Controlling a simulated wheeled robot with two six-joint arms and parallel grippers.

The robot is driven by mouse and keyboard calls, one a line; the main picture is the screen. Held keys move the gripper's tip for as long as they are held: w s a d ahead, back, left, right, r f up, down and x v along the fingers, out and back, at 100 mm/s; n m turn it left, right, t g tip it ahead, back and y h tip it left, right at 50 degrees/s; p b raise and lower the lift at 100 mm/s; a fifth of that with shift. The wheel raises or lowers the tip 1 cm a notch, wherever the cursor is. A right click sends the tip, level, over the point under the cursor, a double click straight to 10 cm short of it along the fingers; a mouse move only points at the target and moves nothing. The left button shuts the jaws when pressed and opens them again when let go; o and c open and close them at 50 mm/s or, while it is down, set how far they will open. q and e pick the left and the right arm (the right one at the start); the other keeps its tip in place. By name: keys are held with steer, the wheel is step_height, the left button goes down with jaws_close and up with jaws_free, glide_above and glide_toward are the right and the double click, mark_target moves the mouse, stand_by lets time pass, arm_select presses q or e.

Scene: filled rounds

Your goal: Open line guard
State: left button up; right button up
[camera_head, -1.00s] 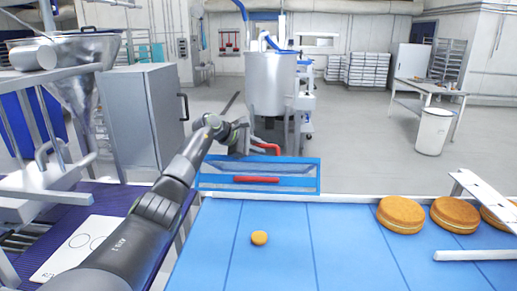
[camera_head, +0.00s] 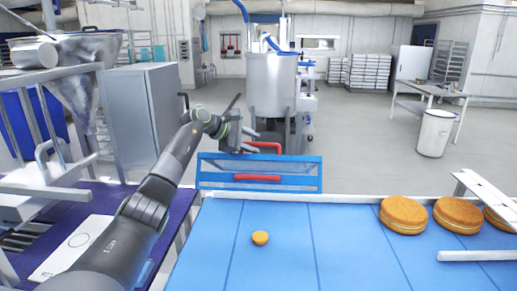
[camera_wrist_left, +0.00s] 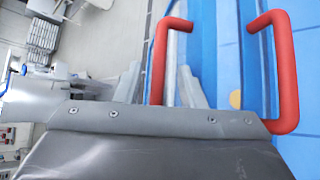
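The line guard (camera_head: 213,178) is a blue-framed, see-through panel across the far end of the blue conveyor. It has a red handle (camera_head: 257,178) on its near face and another red handle (camera_head: 265,146) at its top far side. My left gripper (camera_head: 247,141) is at the left part of the upper handle. In the left wrist view, the upper handle's bar (camera_wrist_left: 159,60) runs between my two pale fingers, with gaps visible beside it; the gripper looks open. The near handle (camera_wrist_left: 286,75) is to the right. The gripper body hides parts of both handles. My right gripper is out of view.
A small orange round (camera_head: 260,238) lies on the conveyor belt (camera_head: 335,250). Large filled rounds (camera_head: 403,215) stand at its right, beside white rails (camera_head: 485,190). A steel tank (camera_head: 271,85) stands beyond the guard. A grey cabinet (camera_head: 140,120) is behind my left arm.

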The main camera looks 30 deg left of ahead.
arm_select(q)
steer(key=b+v, duration=0.2)
steer(key=v, duration=0.5)
steer(key=shift+s+a+f, duration=0.1)
steer(key=shift+s+a+r+b, duration=0.2)
steer(key=shift+s+r+b, duration=0.15)
steer(key=shift+s+r, duration=0.15)
